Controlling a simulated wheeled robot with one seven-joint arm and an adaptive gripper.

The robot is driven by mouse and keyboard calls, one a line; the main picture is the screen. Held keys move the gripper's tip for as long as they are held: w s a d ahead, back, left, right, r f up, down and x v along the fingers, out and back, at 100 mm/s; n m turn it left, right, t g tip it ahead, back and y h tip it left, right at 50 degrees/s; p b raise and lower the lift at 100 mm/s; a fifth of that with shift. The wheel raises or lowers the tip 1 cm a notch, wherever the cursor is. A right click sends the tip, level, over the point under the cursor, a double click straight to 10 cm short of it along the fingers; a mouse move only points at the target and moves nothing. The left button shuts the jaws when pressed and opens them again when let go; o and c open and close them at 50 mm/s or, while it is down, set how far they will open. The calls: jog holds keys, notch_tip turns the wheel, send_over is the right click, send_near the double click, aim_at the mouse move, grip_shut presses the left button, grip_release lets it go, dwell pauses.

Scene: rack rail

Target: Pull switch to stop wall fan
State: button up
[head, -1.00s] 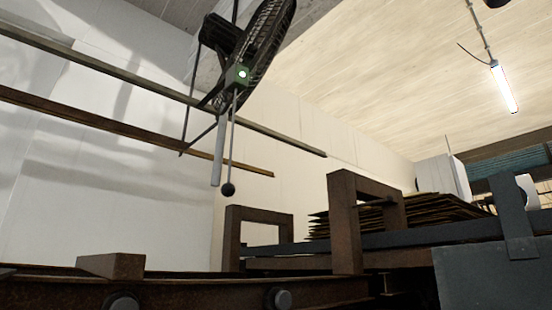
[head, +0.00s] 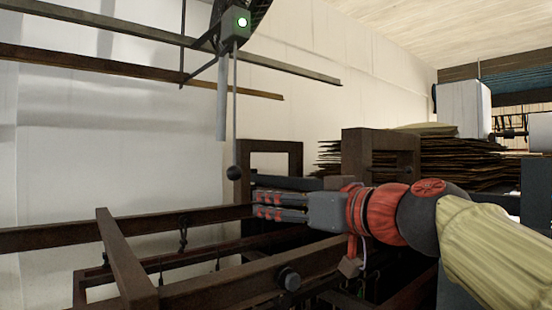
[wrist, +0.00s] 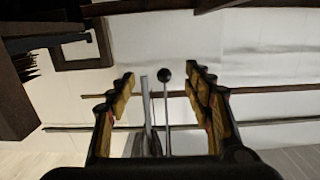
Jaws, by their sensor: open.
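The wall fan (head: 258,14) shows only in part at the top of the head view. Below it is a green switch box (head: 234,24) with a lit light. A thin pull rod (head: 235,100) hangs from the box and ends in a black ball (head: 234,173). My gripper (head: 256,204) is open and empty, a little right of and below the ball in the head view. In the wrist view, the ball (wrist: 164,74) and rod (wrist: 167,110) appear between the spread fingers (wrist: 160,82), apart from both. Whether the ball is within finger reach cannot be told.
A grey post (head: 221,100) hangs beside the rod. Rusty rack beams (head: 125,262) run below and around my gripper. A brown frame (head: 355,150) and stacked sheets (head: 400,150) stand to the right. Rails (head: 130,80) cross the white wall.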

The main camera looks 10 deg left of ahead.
jog(key=y+p, duration=0.1)
send_near(239, 174)
jog(key=p+x, duration=0.4)
jog(key=x, duration=0.5)
jog(key=shift+w+a+f, duration=0.1)
jog(key=shift+a+f, duration=0.05)
jog(key=shift+a, duration=0.05)
jog(key=shift+w+a+n, duration=0.25)
jog(key=shift+a+n, duration=0.05)
jog(key=shift+a, duration=0.1)
jog(key=shift+c, duration=1.4)
jog(key=c, duration=1)
jog(key=shift+o, duration=0.2)
